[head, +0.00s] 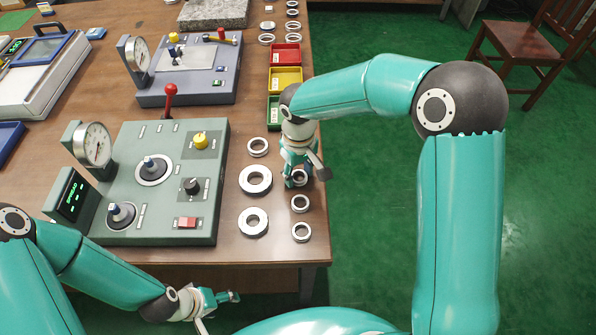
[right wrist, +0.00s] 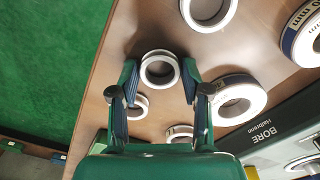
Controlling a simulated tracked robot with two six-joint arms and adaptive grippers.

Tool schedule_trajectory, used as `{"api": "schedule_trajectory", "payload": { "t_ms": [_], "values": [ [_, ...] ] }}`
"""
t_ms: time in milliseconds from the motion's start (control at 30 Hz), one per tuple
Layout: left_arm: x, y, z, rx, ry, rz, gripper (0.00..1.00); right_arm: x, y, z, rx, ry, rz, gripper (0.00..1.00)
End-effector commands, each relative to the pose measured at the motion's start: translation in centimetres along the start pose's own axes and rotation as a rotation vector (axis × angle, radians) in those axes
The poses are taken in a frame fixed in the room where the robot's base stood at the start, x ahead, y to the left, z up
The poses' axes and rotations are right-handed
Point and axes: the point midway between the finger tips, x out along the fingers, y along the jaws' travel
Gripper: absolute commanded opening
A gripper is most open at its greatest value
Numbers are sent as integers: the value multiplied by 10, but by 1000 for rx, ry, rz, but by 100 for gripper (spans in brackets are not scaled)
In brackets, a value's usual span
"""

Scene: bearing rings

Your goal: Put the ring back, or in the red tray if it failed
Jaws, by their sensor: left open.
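A small steel ring (right wrist: 160,82) sits between the two fingers of my right gripper (right wrist: 159,75) in the right wrist view, with a finger close against each side. The head view shows my right gripper (head: 297,181) low over the table's right edge, shut on this ring (head: 300,177); whether the ring touches the table is unclear. My left gripper (head: 222,298) is open and empty, off the table's front edge. The red tray (head: 285,54) stands behind the yellow tray (head: 285,79) and green tray (head: 273,112), beyond my right gripper.
Two small rings (head: 300,203) (head: 301,232) lie in front of my right gripper. Two larger rings (head: 243,180) (head: 240,221) and a small ring (head: 257,155) lie to its left. The green-grey gauge station (head: 205,235) stands further left. The floor is right of the table.

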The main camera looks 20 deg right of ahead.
Motion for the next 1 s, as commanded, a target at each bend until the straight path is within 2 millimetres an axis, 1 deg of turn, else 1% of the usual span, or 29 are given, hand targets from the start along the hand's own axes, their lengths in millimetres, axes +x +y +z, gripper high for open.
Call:
{"api": "schedule_trajectory", "payload": {
  "t_ms": [33,67,100,367,467,533,667,1000],
  "values": [
    [0,0,0,0,0,0,71,0,0,0,0,0,0,60],
    [0,0,0,0,0,0,71,0,0,0,0,0,0,65],
    [0,0,0,0,0,0,71,0,0,0,0,0,0,67],
    [-1,0,0,0,0,0,71,-1,0,0,-1,0,0,67],
    [-4,1,0,0,0,0,71,-4,0,0,-1,0,0,67],
    [-2,1,0,0,0,0,71,-9,0,-1,-1,1,1,67],
    [-2,1,0,0,0,0,71,-27,0,-1,-1,5,2,67],
    [-3,1,0,0,0,0,71,-95,-1,-1,-2,4,1,67]
  ]
}}
